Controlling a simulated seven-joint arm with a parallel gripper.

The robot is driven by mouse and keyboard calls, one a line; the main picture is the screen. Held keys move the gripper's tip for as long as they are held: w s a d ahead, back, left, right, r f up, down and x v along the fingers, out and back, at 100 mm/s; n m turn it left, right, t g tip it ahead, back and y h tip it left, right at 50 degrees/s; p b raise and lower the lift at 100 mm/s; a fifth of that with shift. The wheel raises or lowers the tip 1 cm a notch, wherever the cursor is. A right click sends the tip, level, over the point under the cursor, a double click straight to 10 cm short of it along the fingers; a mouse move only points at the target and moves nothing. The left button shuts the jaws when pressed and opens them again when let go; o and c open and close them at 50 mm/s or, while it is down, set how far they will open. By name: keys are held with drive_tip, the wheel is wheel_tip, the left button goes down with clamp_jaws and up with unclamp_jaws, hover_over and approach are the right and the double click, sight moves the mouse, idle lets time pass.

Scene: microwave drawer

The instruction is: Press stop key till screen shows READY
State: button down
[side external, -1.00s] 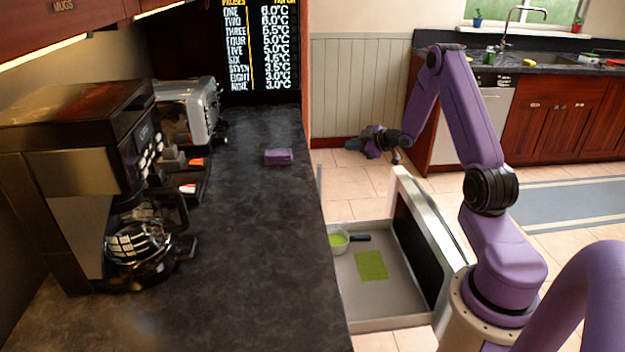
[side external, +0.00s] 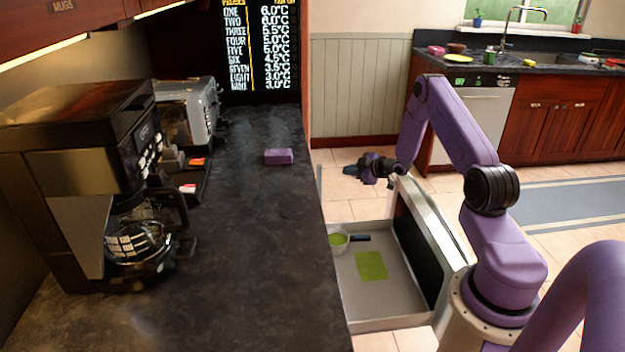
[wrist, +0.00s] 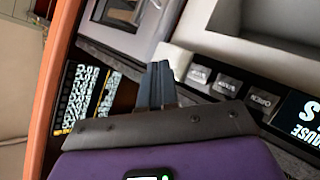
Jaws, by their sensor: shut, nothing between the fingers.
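The open microwave drawer (side external: 340,318) shows in the side view. In the wrist view, a row of grey keys lies right of my fingertips: a first key (wrist: 197,76), a second key (wrist: 228,86) and a third key (wrist: 261,98) that seems to read OPEN. The lettering is upside down, and I cannot tell which key is stop. A dark screen (wrist: 298,122) with white letters is cut off at the right edge; its word is not fully readable. My gripper (wrist: 157,72) is shut and empty, beside the first key; contact cannot be told. It also shows in the side view (side external: 350,170), beyond the drawer.
The drawer holds a white tub with green contents (side external: 338,240), a dark-handled item (side external: 360,237) and a green square (side external: 371,266). A purple block (side external: 278,156) lies on the dark counter (side external: 260,250). A coffee maker (side external: 75,180) stands at left.

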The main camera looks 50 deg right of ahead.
drive_tip(key=w+a+f, duration=0.1)
drive_tip(key=w+a, duration=0.5)
drive_tip(key=shift+f, duration=0.35)
drive_tip(key=shift+w+a+f, duration=0.15)
drive_tip(key=shift+w+a, duration=0.4)
idle(3.1)
drive_tip(key=shift+s+d, duration=0.55)
drive_tip(key=shift+s, duration=0.05)
drive_tip(key=shift+s+d+r, duration=0.35)
drive_tip(key=shift+s+d, duration=0.55)
drive_tip(key=shift+s+d+r, duration=0.3)
drive_tip(key=shift+s+d, duration=0.55)
